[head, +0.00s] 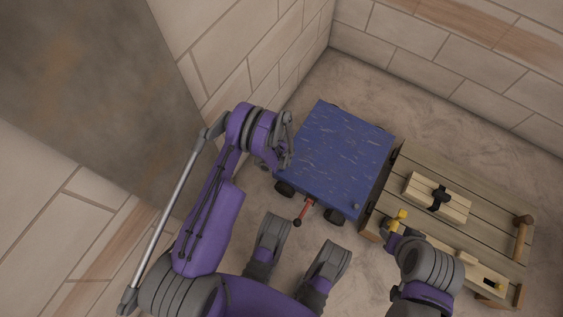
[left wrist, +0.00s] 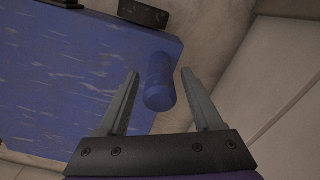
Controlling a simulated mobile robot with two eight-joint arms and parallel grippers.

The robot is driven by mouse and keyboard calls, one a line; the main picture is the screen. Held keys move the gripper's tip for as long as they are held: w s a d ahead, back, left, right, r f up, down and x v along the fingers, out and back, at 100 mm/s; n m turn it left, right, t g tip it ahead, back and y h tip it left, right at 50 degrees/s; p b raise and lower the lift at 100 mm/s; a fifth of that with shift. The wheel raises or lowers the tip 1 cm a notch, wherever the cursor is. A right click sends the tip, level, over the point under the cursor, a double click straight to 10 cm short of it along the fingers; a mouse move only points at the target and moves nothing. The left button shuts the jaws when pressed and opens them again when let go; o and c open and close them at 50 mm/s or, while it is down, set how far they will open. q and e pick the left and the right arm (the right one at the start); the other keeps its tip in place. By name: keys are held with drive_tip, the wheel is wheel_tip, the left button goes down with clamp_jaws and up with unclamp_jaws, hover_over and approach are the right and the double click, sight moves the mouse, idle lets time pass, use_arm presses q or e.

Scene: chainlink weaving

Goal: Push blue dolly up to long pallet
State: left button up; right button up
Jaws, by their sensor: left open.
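The blue dolly (head: 338,155), scratched on top and with dark wheels, stands on the floor in the middle of the head view. The long pallet (head: 405,170), made of wooden planks, lies close to its right side; I cannot tell whether they touch. My left gripper (head: 288,142) is at the dolly's left edge. In the left wrist view its open fingers (left wrist: 160,74) stand either side of a blue post (left wrist: 160,85) at the dolly's edge, apart from it. My right gripper (head: 393,229) is over the pallet's near left corner, by a yellow piece (head: 398,217); its jaws are unclear.
A red bar with a dark knob (head: 299,221) sticks out from the dolly's near side. A wooden block with a black strap (head: 422,188) and a wooden mallet (head: 522,236) lie on the pallet. Block walls stand behind and left; a brownish panel (head: 100,80) is at upper left.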

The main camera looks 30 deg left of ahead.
use_arm(q)
drive_tip(key=shift+f, duration=0.3)
clamp_jaws()
idle(1.3)
